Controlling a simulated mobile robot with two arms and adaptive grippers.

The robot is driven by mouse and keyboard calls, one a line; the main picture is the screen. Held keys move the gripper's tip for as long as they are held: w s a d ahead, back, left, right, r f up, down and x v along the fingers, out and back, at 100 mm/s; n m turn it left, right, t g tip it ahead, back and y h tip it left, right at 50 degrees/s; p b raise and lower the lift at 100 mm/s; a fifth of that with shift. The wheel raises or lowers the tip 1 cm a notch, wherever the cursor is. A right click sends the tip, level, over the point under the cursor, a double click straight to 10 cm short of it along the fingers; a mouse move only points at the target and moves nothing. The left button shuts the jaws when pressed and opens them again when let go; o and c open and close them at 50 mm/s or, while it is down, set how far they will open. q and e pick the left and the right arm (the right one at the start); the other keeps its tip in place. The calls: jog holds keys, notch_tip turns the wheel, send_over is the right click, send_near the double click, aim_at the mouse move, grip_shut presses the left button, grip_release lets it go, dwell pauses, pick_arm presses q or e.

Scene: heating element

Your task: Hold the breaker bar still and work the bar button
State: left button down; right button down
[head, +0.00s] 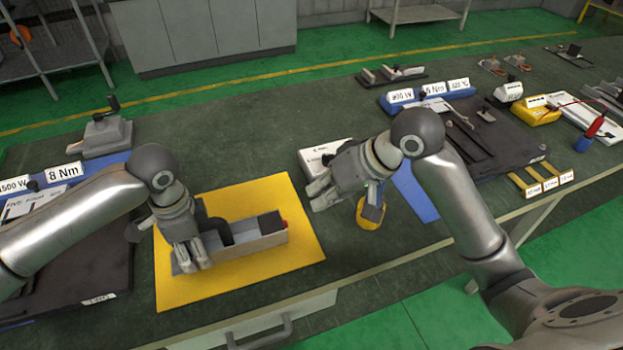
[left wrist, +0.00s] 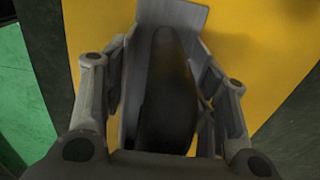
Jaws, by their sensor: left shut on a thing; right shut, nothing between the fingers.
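The breaker bar (head: 257,245), a long grey block with a black part on top, lies on a yellow mat (head: 295,268). A small red button (head: 285,224) shows at its right end. My left gripper (head: 192,262) is shut on the bar near its left end, with fingers on both sides. In the left wrist view, the fingers flank the grey bar (left wrist: 185,14) and its dark upper part (left wrist: 168,95); the button is not seen there. My right gripper (head: 320,192) is shut and empty, above and right of the button, apart from the bar.
Dark trays with labelled blue stands (head: 428,105) fill the right side. The mat's front right part is clear.

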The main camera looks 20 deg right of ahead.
pick_arm(q)
jog(key=c, duration=0.5)
grip_release()
jog(key=shift+d+f, duration=0.1)
jog(key=shift+f, duration=0.05)
